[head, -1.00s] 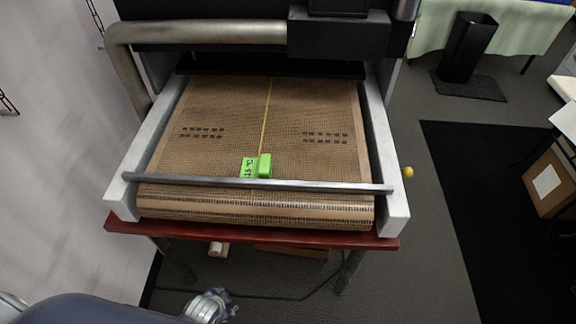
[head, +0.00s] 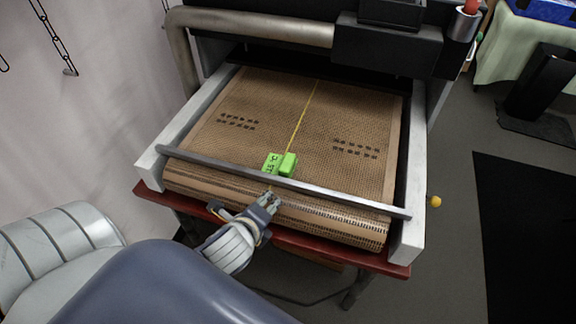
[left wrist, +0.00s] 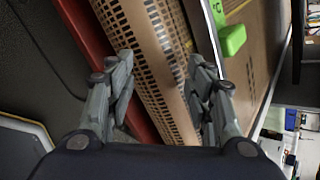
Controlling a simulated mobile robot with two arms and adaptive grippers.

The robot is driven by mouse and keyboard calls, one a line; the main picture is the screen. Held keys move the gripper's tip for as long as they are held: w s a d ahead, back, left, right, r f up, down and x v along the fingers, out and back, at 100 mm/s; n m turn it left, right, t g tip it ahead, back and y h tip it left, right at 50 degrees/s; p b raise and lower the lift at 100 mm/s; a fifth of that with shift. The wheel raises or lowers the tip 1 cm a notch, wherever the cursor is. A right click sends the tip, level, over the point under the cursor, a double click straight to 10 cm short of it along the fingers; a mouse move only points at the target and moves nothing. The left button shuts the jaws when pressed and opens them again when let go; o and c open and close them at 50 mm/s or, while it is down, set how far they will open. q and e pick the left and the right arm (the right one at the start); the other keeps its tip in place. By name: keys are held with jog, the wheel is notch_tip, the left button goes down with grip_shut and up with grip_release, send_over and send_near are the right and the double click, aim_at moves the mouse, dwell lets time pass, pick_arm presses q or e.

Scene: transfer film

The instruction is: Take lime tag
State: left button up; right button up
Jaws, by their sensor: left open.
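The lime tag (head: 272,163) is a small bright green piece with dark marks. It lies on the brown mesh belt just behind the metal crossbar, beside a lime green block (head: 288,165). In the left wrist view the green block (left wrist: 232,40) shows at the top, beyond the bar, right of my fingers. My left gripper (head: 269,199) is in front of the crossbar over the rolled front edge of the belt, apart from the tag. In the left wrist view its two fingers (left wrist: 160,72) are spread, with belt mesh seen between them. My right gripper is in neither view.
The metal crossbar (head: 330,194) runs across the belt's front between my left gripper and the tag. Pale side rails (head: 410,235) flank the belt. A dark red table edge (head: 390,268) lies below. The belt behind the tag is flat, with a yellow line.

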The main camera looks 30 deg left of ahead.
aim_at(289, 159)
pick_arm(q)
jog(key=w+r+m+t, duration=0.1)
jog(key=r+m, duration=0.1)
jog(key=m, duration=0.2)
jog(key=w+r+m+t, duration=0.1)
jog(key=w+r+m, duration=0.1)
jog(key=m, duration=0.2)
jog(key=w+r+m+t, duration=0.1)
jog(key=r+m, duration=0.1)
jog(key=m, duration=0.2)
jog(key=shift+w+r+t, duration=0.2)
jog(key=shift+w+t, duration=0.1)
jog(key=shift+w, duration=0.1)
jog(key=shift+w+r+m, duration=0.25)
jog(key=shift+w+m, duration=0.05)
jog(key=shift+m, duration=0.3)
jog(key=p+x, duration=0.1)
jog(key=x, duration=0.9)
jog(key=shift+w, duration=0.3)
jog(key=c, duration=1)
jog(key=shift+c, duration=0.2)
